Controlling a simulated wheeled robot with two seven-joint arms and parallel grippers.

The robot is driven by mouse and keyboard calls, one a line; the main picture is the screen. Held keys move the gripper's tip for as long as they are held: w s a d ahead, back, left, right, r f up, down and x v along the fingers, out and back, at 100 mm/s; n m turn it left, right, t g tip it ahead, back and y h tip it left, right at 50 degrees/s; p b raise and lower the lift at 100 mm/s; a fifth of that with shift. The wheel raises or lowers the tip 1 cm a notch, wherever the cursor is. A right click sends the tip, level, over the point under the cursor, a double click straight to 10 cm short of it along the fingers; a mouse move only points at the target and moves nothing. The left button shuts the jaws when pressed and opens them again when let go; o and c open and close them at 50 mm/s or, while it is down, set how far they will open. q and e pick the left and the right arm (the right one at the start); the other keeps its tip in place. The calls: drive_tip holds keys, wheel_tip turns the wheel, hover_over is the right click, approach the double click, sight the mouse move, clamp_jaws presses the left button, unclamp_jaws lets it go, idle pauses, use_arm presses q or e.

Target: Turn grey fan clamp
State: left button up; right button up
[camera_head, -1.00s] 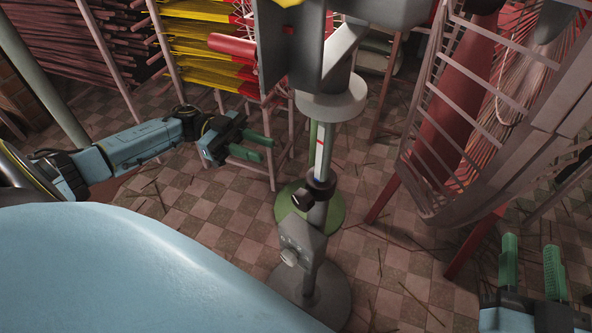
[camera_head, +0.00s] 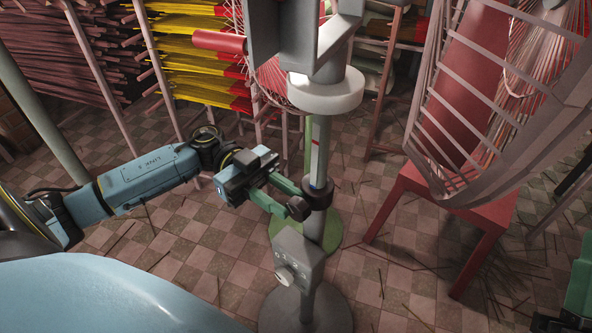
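The grey fan's stand has a pole (camera_head: 318,140) with a dark clamp collar (camera_head: 319,193) around it. A dark round clamp knob (camera_head: 298,208) sticks out from the collar's left side. My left gripper (camera_head: 291,204) reaches in from the left, its two green fingers spread apart. Their tips are at the knob, one above it and one lower left; whether they touch it I cannot tell. My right gripper (camera_head: 580,280) is cut off at the right edge, with only part of its green finger side showing.
Below the clamp, the stand carries a grey control box (camera_head: 299,257) with a knob, above a round base (camera_head: 335,312). A red chair-like frame (camera_head: 480,232) with a wire guard stands right. Racks of yellow and red sticks (camera_head: 195,75) stand behind. Thin sticks litter the tiled floor.

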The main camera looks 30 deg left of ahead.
use_arm(q)
drive_tip(key=shift+d, duration=0.9)
use_arm(e)
drive_tip(key=shift+s+d+r+t, duration=0.1)
drive_tip(key=shift+s+r+t, duration=0.05)
drive_tip(key=shift+s+t, duration=0.3)
use_arm(q)
drive_tip(key=shift+c, duration=0.2)
use_arm(e)
drive_tip(key=shift+w, duration=0.1)
use_arm(q)
clamp_jaws()
use_arm(e)
drive_tip(key=shift+w, duration=0.2)
